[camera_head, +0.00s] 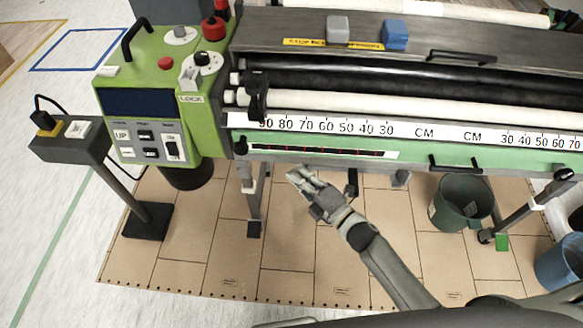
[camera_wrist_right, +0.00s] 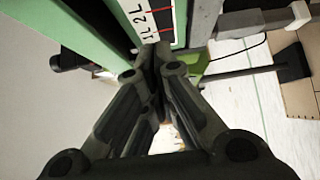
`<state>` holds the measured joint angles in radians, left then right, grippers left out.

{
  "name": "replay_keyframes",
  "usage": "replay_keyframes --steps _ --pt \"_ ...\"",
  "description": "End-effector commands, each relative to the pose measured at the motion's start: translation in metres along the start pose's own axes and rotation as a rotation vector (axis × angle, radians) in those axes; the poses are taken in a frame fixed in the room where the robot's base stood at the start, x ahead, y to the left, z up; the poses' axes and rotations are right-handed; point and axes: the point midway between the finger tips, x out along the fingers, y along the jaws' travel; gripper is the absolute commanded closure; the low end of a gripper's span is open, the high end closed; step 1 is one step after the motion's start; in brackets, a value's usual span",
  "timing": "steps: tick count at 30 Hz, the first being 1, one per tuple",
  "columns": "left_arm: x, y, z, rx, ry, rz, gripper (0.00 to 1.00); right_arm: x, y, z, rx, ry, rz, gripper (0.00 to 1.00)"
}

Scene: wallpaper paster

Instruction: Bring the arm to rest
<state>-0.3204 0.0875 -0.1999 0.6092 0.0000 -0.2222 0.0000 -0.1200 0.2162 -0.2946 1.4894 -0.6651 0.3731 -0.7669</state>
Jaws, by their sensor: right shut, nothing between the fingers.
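My right arm (camera_head: 380,258) reaches up from the lower right in the head view. My right gripper (camera_head: 298,174) is in front of and below the front edge of the wallpaper paster, over the brown floor mat. In the right wrist view its fingers (camera_wrist_right: 152,62) come together at the tips with nothing between them. The fingertips appear close to the paster's green front panel and its red-marked scale (camera_wrist_right: 160,18); I cannot tell whether they touch. My left gripper is not in view.
The paster's green control box (camera_head: 160,90) stands at the left, beside a grey pedestal (camera_head: 70,145). A dark green bucket (camera_head: 460,203) and a blue bucket (camera_head: 560,262) stand at the right. Legs (camera_head: 254,200) stand below the machine. The mat (camera_head: 200,262) in front is mostly clear.

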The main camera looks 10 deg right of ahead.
Motion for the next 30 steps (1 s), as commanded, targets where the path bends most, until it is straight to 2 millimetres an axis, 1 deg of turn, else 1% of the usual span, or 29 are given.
replay_keyframes --steps 1,2,6,10,15,20,22,23,26,29,30 --pt "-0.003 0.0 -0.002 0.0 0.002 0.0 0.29 -0.01 0.0 0.0 0.001 0.0 -0.003 1.0" --pt "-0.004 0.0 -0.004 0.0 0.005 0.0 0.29 -0.015 0.001 -0.001 0.001 0.001 -0.003 1.0" --pt "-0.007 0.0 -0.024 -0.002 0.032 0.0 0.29 -0.039 0.0 -0.001 0.003 0.001 -0.002 1.0" --pt "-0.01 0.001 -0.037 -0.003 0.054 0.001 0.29 -0.056 0.0 -0.001 0.001 0.001 -0.001 1.0" --pt "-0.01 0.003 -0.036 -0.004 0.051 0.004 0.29 -0.065 0.0 -0.001 0.001 0.002 -0.001 1.0" --pt "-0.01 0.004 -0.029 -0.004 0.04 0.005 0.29 -0.067 -0.001 -0.001 0.002 0.002 0.0 1.0" --pt "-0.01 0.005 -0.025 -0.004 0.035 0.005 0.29 -0.067 -0.005 0.0 0.016 -0.006 -0.011 1.0" --pt "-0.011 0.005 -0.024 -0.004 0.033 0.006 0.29 -0.068 -0.01 0.002 0.032 -0.015 -0.021 1.0" --pt "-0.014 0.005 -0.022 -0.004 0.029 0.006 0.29 -0.077 -0.043 0.01 0.146 -0.077 -0.096 1.0" --pt "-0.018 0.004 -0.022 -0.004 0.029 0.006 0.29 -0.1 -0.1 0.021 0.341 -0.194 -0.221 1.0" --pt "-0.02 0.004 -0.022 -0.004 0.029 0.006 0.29 -0.113 -0.127 0.023 0.433 -0.254 -0.278 1.0"
